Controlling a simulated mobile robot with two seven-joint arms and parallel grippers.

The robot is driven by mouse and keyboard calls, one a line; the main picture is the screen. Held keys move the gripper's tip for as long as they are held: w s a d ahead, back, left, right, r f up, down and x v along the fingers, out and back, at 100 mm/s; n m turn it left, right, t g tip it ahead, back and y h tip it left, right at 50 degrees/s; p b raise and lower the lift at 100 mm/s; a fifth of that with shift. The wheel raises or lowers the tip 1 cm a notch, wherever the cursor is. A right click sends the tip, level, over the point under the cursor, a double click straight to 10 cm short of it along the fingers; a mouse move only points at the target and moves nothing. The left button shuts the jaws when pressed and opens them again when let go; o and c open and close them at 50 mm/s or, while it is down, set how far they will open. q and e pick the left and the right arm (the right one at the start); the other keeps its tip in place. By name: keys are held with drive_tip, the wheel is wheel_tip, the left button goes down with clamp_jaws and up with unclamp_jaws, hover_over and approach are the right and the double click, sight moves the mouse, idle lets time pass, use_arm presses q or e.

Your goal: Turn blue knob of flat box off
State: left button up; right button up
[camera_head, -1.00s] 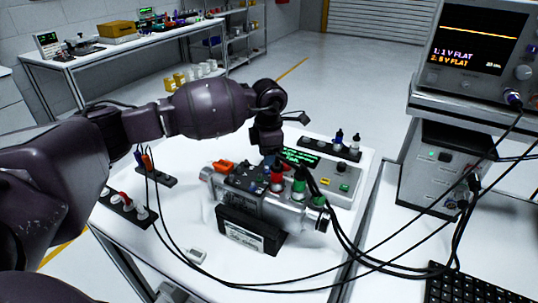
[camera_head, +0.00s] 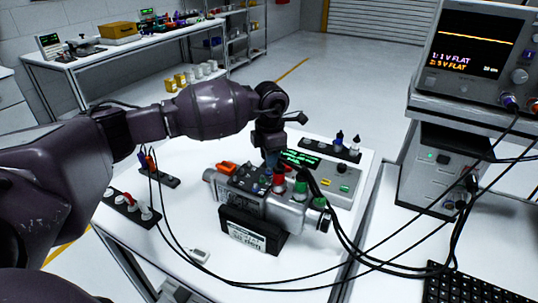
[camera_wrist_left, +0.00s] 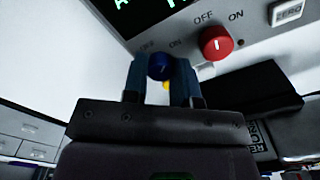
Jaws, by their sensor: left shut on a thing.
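The flat box (camera_head: 350,178) is a low grey case with a green-lettered display, standing on the white table behind the motor assembly. In the left wrist view its grey panel (camera_wrist_left: 262,33) carries a red knob (camera_wrist_left: 215,43) with OFF and ON printed above it. The blue knob (camera_wrist_left: 159,66) sits left of the red one, between the blue fingers of my left gripper (camera_wrist_left: 161,78). The gripper is shut on it. In the head view my left gripper (camera_head: 271,156) points down at the box's left end and hides the blue knob. My right gripper is not in view.
A grey motor assembly (camera_head: 290,213) with coloured plugs and black cables stands in front of the box. A strip with bottle-like plugs (camera_head: 331,150) lies behind it. Socket strips (camera_head: 130,207) lie at the left. An oscilloscope (camera_head: 470,45) stands at the right.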

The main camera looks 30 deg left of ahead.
use_arm(q)
drive_tip(key=n+p, duration=0.1)
drive_tip(key=n, duration=0.1)
drive_tip(key=n+p, duration=0.1)
drive_tip(key=n, duration=0.1)
drive_tip(key=shift+r+p, duration=0.3)
drive_tip(key=n+p, duration=0.1)
drive_tip(key=n, duration=0.2)
drive_tip(key=shift+p, duration=0.3)
drive_tip(key=shift+f+n+p, duration=0.15)
drive_tip(key=shift+n+p, duration=0.6)
drive_tip(key=shift+n, duration=0.75)
drive_tip(key=shift+f, duration=0.1)
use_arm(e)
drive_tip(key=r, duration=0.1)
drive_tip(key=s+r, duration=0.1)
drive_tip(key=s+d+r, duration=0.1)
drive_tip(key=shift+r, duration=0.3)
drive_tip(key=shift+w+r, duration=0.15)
